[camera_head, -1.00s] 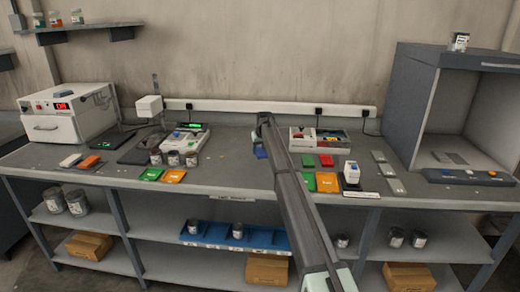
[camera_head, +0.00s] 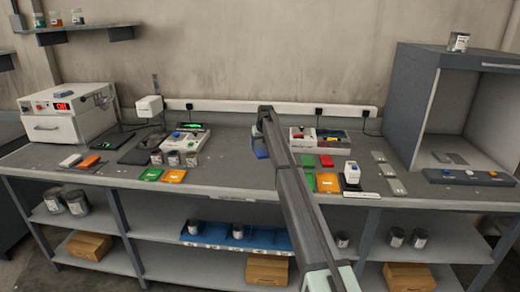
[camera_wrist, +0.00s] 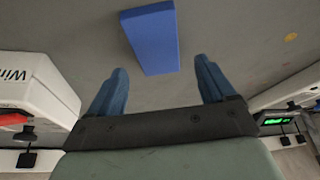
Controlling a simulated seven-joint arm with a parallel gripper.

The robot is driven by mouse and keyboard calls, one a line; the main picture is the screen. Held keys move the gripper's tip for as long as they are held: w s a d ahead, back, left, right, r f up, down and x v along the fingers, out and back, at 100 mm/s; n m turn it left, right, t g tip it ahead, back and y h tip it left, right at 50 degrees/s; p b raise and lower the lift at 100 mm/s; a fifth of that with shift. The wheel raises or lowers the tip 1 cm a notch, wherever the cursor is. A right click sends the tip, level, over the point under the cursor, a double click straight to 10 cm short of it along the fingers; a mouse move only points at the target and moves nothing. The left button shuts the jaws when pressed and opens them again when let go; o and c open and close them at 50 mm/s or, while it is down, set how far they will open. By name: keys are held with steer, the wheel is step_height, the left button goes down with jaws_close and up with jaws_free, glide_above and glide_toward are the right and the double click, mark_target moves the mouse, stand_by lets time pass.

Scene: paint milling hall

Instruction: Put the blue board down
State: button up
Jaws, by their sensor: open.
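The blue board (camera_wrist: 151,38) lies on the grey bench top, seen in the wrist view just beyond my fingertips and roughly between their lines. In the head view a small part of the blue board (camera_head: 261,153) shows beside my arm, which hides the rest. My gripper (camera_wrist: 160,80) has its two blue fingers spread wide with nothing between them. The board looks apart from both fingers.
A white device (camera_head: 318,138) stands right of my arm, and another (camera_head: 186,140) stands to the left. Green, red and orange boards (camera_head: 327,182) lie right of my arm. Bench between is clear.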

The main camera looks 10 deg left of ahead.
steer(key=v, duration=0.8)
steer(key=shift+o, duration=0.5)
steer(key=shift+s+d+r, duration=0.1)
steer(key=shift+s+r, duration=0.05)
steer(key=shift+r, duration=0.1)
glide_above(261, 152)
steer(key=s+d, duration=0.1)
steer(key=s, duration=0.1)
step_height(261, 152, down, 6)
steer(key=shift+w+d+f, duration=0.15)
steer(key=shift+s+a+x, duration=0.1)
steer(key=shift+s+x, duration=0.05)
steer(key=shift+x, duration=1.15)
steer(key=shift+s+a+x, duration=0.1)
steer(key=shift+a+x, duration=0.05)
steer(key=shift+x, duration=1.2)
